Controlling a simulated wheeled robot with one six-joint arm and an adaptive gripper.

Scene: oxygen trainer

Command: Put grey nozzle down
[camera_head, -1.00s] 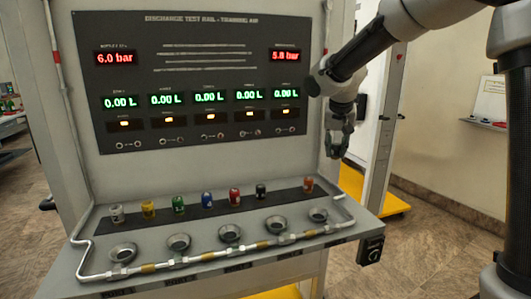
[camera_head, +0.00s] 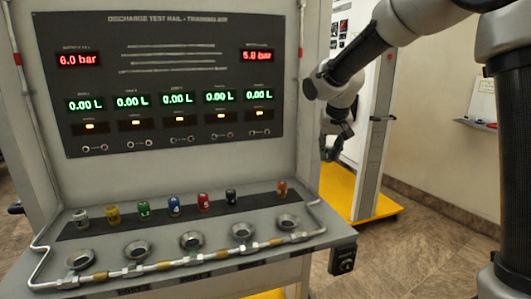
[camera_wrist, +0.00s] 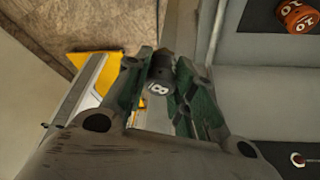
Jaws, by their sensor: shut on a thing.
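My gripper (camera_head: 335,148) is to the right of the test bench, above its right end and clear of it. In the wrist view my gripper (camera_wrist: 162,80) is shut on a dark grey nozzle (camera_wrist: 159,72) marked 8, held between the fingertips. The nozzle cannot be made out in the head view. A black strip (camera_head: 257,193) on the bench shelf carries a row of nozzles, with a gap between the black nozzle (camera_head: 231,196) and the orange nozzle (camera_head: 282,188). The orange nozzle also shows at the wrist view's upper right (camera_wrist: 298,17).
White (camera_head: 82,218), yellow (camera_head: 113,213), green (camera_head: 143,208), blue (camera_head: 173,205) and red (camera_head: 204,200) nozzles stand on the strip. Several metal cups and a pipe (camera_head: 160,266) run along the front. The display panel (camera_head: 180,85) rises behind. A black box (camera_head: 343,260) hangs at the right corner.

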